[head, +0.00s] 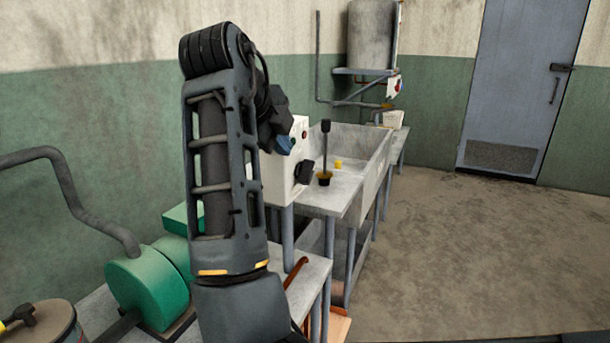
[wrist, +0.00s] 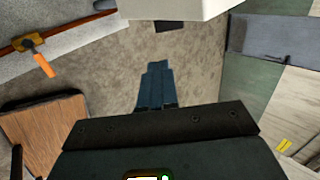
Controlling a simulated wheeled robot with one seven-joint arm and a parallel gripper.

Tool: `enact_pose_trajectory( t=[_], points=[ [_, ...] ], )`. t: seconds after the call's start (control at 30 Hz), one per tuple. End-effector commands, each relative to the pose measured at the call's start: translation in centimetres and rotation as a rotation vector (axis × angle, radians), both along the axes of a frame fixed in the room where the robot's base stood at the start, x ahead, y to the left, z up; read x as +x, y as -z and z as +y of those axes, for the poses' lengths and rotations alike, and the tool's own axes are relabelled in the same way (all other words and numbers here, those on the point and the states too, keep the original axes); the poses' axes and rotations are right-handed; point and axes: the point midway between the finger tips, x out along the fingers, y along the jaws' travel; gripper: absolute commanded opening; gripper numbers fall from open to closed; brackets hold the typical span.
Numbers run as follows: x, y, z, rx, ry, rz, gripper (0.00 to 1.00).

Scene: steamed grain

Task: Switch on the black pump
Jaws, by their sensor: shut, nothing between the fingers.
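A white box (head: 299,150) stands on the bench beyond my arm. Its front carries a small red part and a black knob-like part (head: 303,172). I cannot tell whether this is the pump's switch, and no thing is clearly a black pump. My gripper (head: 285,145) is in front of the box's left side, with its blue-grey fingers close to the front face; contact cannot be told. In the wrist view the fingers (wrist: 155,68) are together and empty. They point toward a white body (wrist: 175,8) with a dark block (wrist: 170,26) under its edge.
A green motor-like machine (head: 145,285) stands at lower left. A black rod on a yellow-rimmed base (head: 324,179) stands on the bench beside a long sink (head: 362,145). An orange-handled tool (wrist: 43,64) shows in the wrist view. The floor at right is clear toward a grey door (head: 520,80).

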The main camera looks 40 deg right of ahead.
Motion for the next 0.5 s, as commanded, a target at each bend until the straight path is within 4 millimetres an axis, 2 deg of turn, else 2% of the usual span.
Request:
enact_pose_trajectory(
  t=[0.27, 0.5],
  points=[
    [0.1, 0.2, -0.3, -0.003, -0.001, 0.001, 0.0],
    [0.7, 2.4, -2.4, -0.003, 0.001, 0.006, 0.0]
  ],
)
